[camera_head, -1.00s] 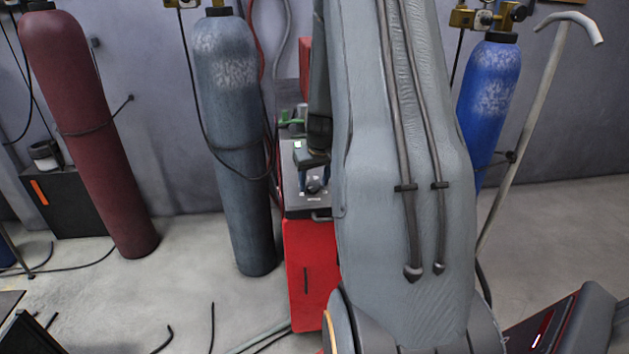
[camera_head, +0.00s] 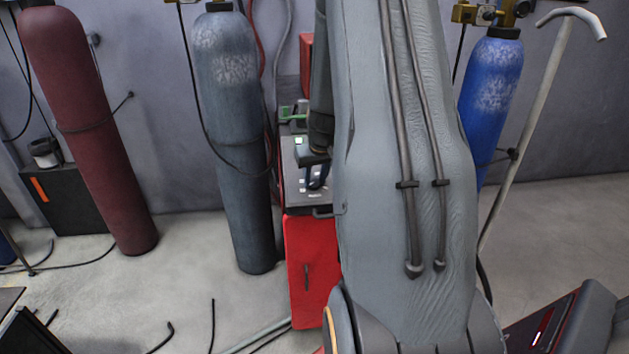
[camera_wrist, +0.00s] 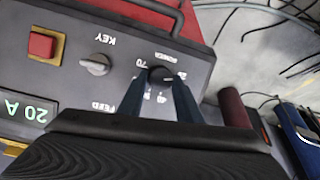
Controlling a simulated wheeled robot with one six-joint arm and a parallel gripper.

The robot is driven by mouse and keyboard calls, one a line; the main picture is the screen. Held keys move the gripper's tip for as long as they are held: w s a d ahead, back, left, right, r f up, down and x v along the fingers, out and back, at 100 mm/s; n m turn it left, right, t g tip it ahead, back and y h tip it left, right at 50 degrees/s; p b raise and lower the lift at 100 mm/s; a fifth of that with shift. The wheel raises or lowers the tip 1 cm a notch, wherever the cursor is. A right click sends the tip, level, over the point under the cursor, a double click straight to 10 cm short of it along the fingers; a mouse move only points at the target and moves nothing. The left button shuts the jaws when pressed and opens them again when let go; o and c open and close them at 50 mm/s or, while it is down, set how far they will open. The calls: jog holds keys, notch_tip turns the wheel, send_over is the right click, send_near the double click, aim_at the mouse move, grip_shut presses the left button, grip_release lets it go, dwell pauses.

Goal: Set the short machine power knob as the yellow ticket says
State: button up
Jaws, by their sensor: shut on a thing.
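The red machine (camera_head: 311,258) stands in the middle of the head view, partly behind my arm. Its grey top panel (camera_wrist: 75,62) fills the left of the wrist view, with lettering upside down. The black power knob (camera_wrist: 161,74) sits by the word POWER, with scale marks around it; "70" is readable. My gripper (camera_wrist: 160,82) has its blue fingers on either side of this knob and is shut on it. In the head view my gripper (camera_head: 317,183) reaches down onto the panel. The knob's exact pointer setting is unclear. I cannot make out a yellow ticket.
A grey KEY knob (camera_wrist: 95,64), a red button (camera_wrist: 41,45) on a yellow plate and a "20 A" display (camera_wrist: 21,108) share the panel. A grey cylinder (camera_head: 240,150) stands close left of the machine. A blue cylinder (camera_head: 490,100) is right of my arm.

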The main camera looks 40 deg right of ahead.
jog(key=m+b, duration=0.1)
jog(key=b, duration=0.2)
jog(key=m+b, duration=0.1)
jog(key=b, duration=0.2)
jog(key=shift+d+f+m+t+y, duration=0.1)
jog(key=shift+f+m+t+y, duration=0.2)
jog(key=shift+m, duration=0.1)
jog(key=m+b, duration=0.2)
jog(key=b, duration=0.1)
jog(key=m+t+b, duration=0.1)
jog(key=m+b, duration=0.1)
jog(key=b, duration=0.2)
jog(key=shift+s+m+y, duration=0.2)
jog(key=shift+m+y, duration=0.1)
jog(key=shift+m, duration=0.1)
jog(key=m+b, duration=0.2)
jog(key=m+t+b, duration=0.1)
jog(key=m+b, duration=0.1)
jog(key=b, duration=0.1)
jog(key=shift+s+t, duration=0.15)
jog(key=shift+t, duration=0.15)
jog(key=shift+s+m+t+b, duration=0.1)
jog(key=shift+m+t+b, duration=0.4)
jog(key=shift+m+b, duration=1.65)
jog(key=shift+m, duration=0.35)
jog(key=o, duration=1)
jog(key=shift+o, duration=0.2)
jog(key=shift+s+r, duration=0.1)
